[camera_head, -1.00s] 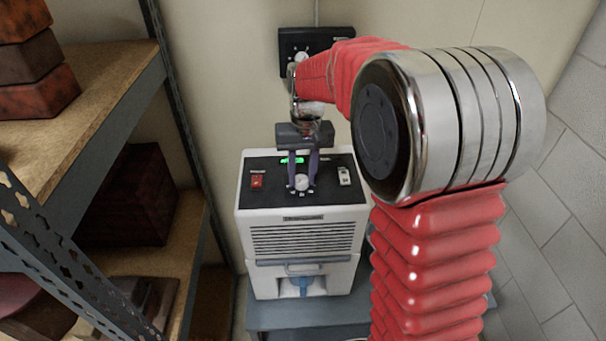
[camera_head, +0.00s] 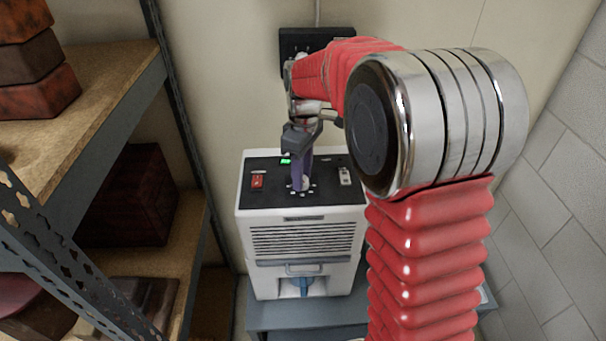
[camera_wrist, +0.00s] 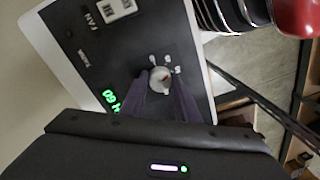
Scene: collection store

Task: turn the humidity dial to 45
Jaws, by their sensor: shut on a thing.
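The humidity dial (camera_wrist: 160,79) is a small round light knob with a pointer, on the black top panel of the white dehumidifier (camera_head: 304,240). Printed marks ring it, too small to read. My gripper (camera_wrist: 162,86) reaches down from above, its two purple fingers shut on opposite sides of the dial. In the head view my gripper (camera_head: 302,186) is turned nearly edge-on, and its fingers hide most of the dial. A green lit display (camera_wrist: 111,100) is beside it; its digits are turned in the wrist view and not surely readable.
A red switch (camera_head: 257,181) and a white fan switch (camera_head: 345,176) flank the dial on the panel. A black wall box (camera_head: 300,42) is behind my arm. Metal shelving (camera_head: 165,90) with dark boxes stands close on the left.

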